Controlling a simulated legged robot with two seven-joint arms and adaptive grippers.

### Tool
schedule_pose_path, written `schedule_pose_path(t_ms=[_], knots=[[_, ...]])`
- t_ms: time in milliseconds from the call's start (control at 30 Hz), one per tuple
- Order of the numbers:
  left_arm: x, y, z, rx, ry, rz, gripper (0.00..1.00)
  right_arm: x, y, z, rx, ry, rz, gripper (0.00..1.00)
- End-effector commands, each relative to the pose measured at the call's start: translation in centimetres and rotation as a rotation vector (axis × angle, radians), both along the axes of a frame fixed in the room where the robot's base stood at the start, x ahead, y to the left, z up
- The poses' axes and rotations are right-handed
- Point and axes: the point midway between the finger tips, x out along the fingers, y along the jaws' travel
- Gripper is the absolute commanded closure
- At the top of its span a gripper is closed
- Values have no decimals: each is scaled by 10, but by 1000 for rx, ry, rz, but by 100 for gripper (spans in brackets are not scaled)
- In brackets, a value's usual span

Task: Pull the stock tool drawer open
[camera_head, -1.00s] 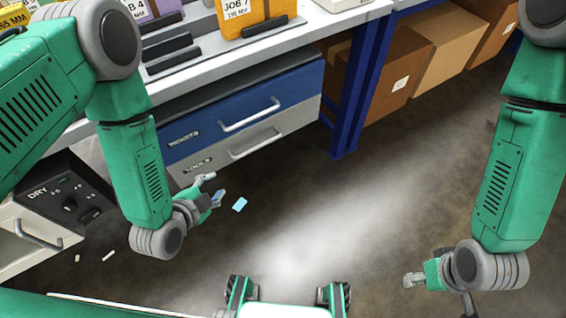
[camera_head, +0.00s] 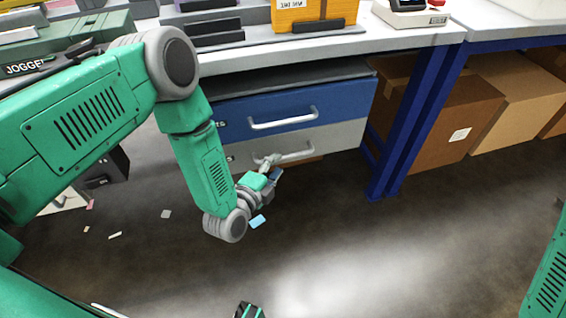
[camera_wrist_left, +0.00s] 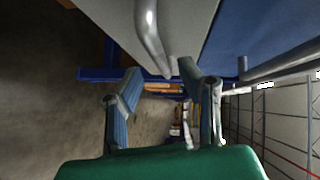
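The lower grey drawer (camera_head: 335,138) sits under the bench, below the blue drawer (camera_head: 345,100), and looks closed. Its label is mostly hidden behind my left arm. Its bar handle (camera_head: 298,155) shows at the front, with its left part behind my gripper. My left gripper (camera_head: 274,167) is at the left end of this handle. In the left wrist view the fingers (camera_wrist_left: 163,92) are spread apart, and the grey handle (camera_wrist_left: 150,30) runs down from the top toward the gap between them. I cannot tell whether they touch.
A blue bench leg (camera_head: 405,125) stands right of the drawers, with cardboard boxes (camera_head: 440,115) beyond it. A light blue scrap (camera_head: 257,221) and other bits lie on the floor. The floor (camera_head: 400,250) in front is open.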

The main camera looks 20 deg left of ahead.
Motion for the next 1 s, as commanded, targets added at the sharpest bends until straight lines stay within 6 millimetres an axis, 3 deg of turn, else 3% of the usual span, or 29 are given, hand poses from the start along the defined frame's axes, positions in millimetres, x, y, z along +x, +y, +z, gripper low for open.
schedule_pose_path(t_ms=[100, 233, 600, 633, 700, 733, 1000], knots=[[20, -3, -4, -1, -4, 2, 67, 0, 0, -11, 0, 0, 0, 51], [32, -6, -6, 0, -2, 1, 67, 0, 0, -15, 0, 0, 0, 51], [38, -7, -5, 0, 1, 1, 67, 0, 0, -16, 0, 0, 0, 51], [38, -7, -5, 0, 1, 1, 71, 0, 0, -16, 0, 0, 0, 51], [38, -7, -5, 0, 1, 1, 96, 0, 0, -16, 0, 0, 0, 51], [38, -7, -5, 0, 1, 1, 100, 0, 0, -16, 0, 0, 0, 51], [36, -6, -6, 1, 3, 1, 100, 0, 0, -14, 0, 0, 0, 51]])
